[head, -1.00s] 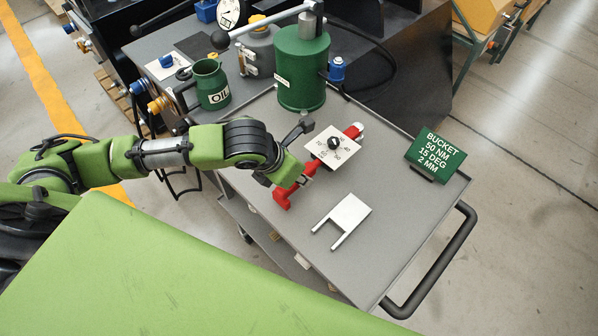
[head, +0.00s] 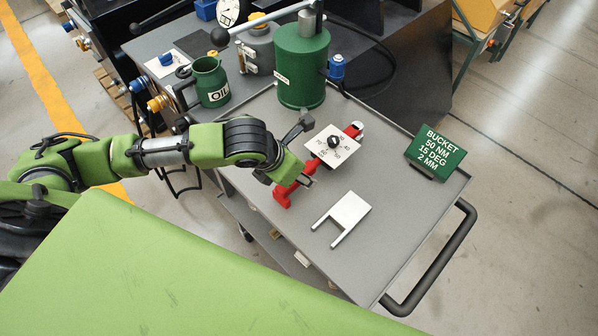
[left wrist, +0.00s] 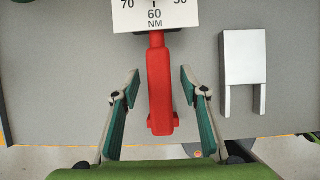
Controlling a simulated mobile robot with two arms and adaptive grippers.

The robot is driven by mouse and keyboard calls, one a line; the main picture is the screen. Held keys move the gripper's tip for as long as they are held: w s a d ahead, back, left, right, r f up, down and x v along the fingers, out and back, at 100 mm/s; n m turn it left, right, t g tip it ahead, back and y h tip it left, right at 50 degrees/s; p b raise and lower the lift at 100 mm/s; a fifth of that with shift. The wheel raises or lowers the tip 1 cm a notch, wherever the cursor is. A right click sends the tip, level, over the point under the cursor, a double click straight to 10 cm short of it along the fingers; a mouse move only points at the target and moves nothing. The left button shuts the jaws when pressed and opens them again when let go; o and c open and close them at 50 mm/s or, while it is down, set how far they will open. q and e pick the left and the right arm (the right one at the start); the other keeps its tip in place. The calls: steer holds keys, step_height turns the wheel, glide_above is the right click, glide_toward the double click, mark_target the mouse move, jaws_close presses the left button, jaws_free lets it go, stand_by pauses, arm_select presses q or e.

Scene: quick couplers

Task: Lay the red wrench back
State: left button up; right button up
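The red wrench (head: 283,198) lies on the grey cart top, with its handle toward the near left edge and its far end (head: 354,130) beyond a white dial card. In the left wrist view its red handle (left wrist: 160,85) runs between my fingers. My left gripper (head: 296,178) is over the handle; in the left wrist view (left wrist: 158,82) it is open, with one finger on each side and a visible gap to the handle on both sides. The white dial card (head: 325,152), with a black knob and numbers, covers the wrench's middle. My right gripper is not in view.
A flat grey two-pronged plate (head: 346,213) lies right of the wrench. A green sign (head: 435,153) stands at the cart's right edge. A green cylinder (head: 301,75) and a green oil jug (head: 210,83) stand behind. The near right cart top is clear.

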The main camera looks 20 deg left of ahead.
arm_select(q)
steer(key=shift+s+f, duration=0.1)
steer(key=shift+f, duration=0.05)
steer(key=v, duration=1.2)
